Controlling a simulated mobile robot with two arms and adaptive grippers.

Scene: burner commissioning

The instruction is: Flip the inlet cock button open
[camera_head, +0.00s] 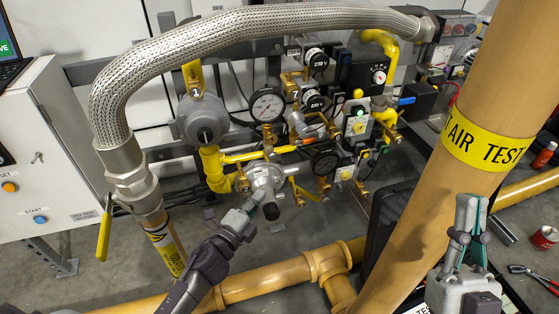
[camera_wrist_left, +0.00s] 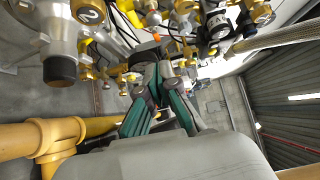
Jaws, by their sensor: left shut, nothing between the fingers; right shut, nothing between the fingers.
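My left gripper (camera_head: 254,198) is shut and empty. It reaches up from the bottom, its tips beside a silver valve body with a dark round end cap (camera_head: 271,211) on the gas train. In the left wrist view the shut fingers (camera_wrist_left: 157,68) point at a cluster of brass and yellow fittings (camera_wrist_left: 125,72), with a dark-ended silver cylinder (camera_wrist_left: 60,66) to the left. I cannot tell which small part is the inlet cock button; the fingers may hide it. I cannot tell whether the tips touch anything. My right gripper (camera_head: 471,203) is shut and empty at the lower right.
A braided hose (camera_head: 240,35) arches over the gas train. A pressure gauge (camera_head: 267,105) sits above my left gripper. A yellow lever (camera_head: 104,235) hangs at left. Yellow pipes (camera_head: 265,279) run low in front.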

